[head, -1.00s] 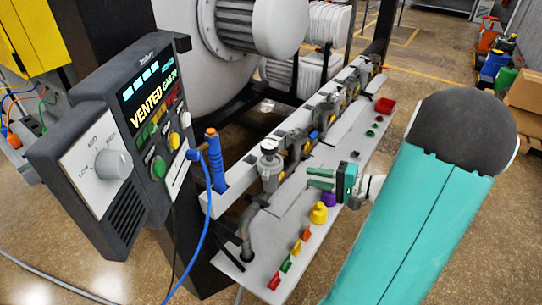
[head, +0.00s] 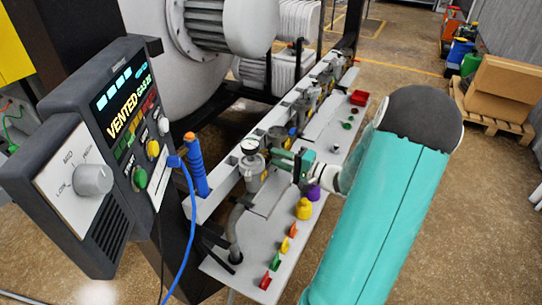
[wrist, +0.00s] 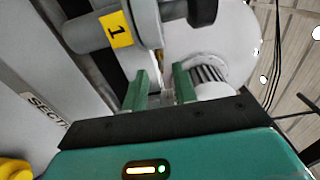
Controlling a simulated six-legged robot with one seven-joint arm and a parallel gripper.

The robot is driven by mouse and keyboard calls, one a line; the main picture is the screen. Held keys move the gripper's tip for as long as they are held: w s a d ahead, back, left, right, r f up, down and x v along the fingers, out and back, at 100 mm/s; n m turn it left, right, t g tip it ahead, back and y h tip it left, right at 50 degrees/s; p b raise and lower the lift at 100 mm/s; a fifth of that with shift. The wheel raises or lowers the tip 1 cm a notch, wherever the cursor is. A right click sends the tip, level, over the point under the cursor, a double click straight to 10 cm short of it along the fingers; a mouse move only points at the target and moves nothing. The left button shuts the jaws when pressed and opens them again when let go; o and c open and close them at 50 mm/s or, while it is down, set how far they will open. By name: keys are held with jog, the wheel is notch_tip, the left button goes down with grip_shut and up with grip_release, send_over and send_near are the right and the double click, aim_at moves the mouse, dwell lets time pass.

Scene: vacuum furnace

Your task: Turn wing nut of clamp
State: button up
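My gripper (head: 281,159) reaches left over the grey bench, its green fingers just right of the pipe fitting under the round gauge (head: 250,146). In the wrist view my gripper (wrist: 161,88) has its two green fingers apart. A small pale metal piece (wrist: 166,84) shows in or behind the gap; I cannot tell if it is the wing nut or if a finger touches it. Above the fingers is a grey pipe with a yellow label "1" (wrist: 116,29) and a rounded grey ring, perhaps the clamp (wrist: 145,20). The clamp is mostly hidden in the head view.
A control box reading "VENTED" (head: 125,120) and a blue cable (head: 188,225) stand at left. The bench (head: 228,268) carries a yellow knob (head: 304,208), a purple knob (head: 313,192) and several coloured switches. Boxes on a pallet (head: 505,95) stand at right. Floor is open behind my arm.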

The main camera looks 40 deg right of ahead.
aim_at(263, 153)
jog(key=x, duration=0.2)
jog(key=shift+w+a, duration=0.2)
jog(key=shift+w, duration=0.15)
grip_shut()
jog(key=shift+r+m+g, duration=0.15)
jog(key=shift+m+g, duration=0.65)
jog(key=shift+m, duration=1.2)
grip_release()
